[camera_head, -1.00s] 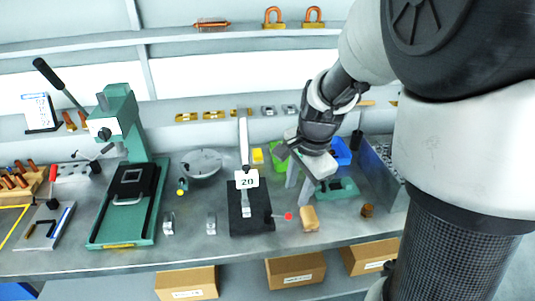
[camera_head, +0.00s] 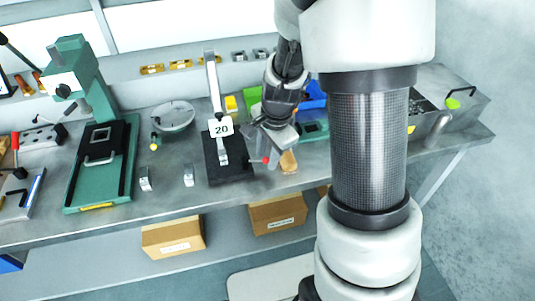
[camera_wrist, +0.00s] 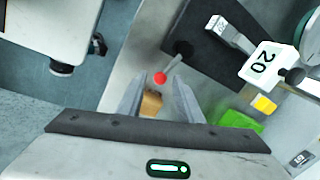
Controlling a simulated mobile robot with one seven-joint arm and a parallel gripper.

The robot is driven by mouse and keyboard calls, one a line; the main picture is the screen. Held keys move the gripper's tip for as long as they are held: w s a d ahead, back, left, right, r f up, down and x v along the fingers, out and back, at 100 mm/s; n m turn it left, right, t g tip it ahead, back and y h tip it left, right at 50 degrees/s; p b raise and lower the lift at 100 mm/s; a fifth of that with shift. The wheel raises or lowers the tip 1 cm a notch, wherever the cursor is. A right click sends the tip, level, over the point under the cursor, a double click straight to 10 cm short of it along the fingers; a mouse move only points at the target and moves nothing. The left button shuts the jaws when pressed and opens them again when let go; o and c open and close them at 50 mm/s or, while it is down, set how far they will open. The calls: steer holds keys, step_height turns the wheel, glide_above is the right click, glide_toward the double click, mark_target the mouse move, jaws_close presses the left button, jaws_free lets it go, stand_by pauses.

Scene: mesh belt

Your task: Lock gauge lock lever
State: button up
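The gauge stand has a black base (camera_head: 230,172), an upright grey arm and a white plate marked 20 (camera_head: 221,127). Its lock lever is a short rod with a red knob (camera_head: 266,160), sticking out to the right of the base. In the wrist view the red knob (camera_wrist: 160,78) shows between the fingertips, and the rod runs up to a dark pivot on the base. My gripper (camera_head: 264,150) is open beside the base's right side, close to the knob. I cannot tell whether a finger touches it.
A tan block (camera_wrist: 151,103) lies just past the knob, between the fingers in the wrist view. A green bin (camera_wrist: 238,121) and yellow item (camera_wrist: 264,104) are behind. A green press (camera_head: 90,150) and round grey plate (camera_head: 172,117) stand to the left. The bench front edge is close.

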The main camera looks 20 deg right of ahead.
jaws_close()
steer(key=shift+w+d+f+n+b, duration=0.1)
steer(key=shift+w+f+n+b, duration=0.1)
steer(key=shift+w+n+b, duration=0.25)
steer(key=shift+w+r+n+b, duration=0.25)
steer(key=shift+n+b, duration=0.25)
steer(key=shift+n, duration=0.45)
steer(key=shift+o, duration=0.8)
jaws_free()
step_height(320, 180, up, 17)
steer(key=s+d+p, duration=0.2)
steer(key=shift+s, duration=0.35)
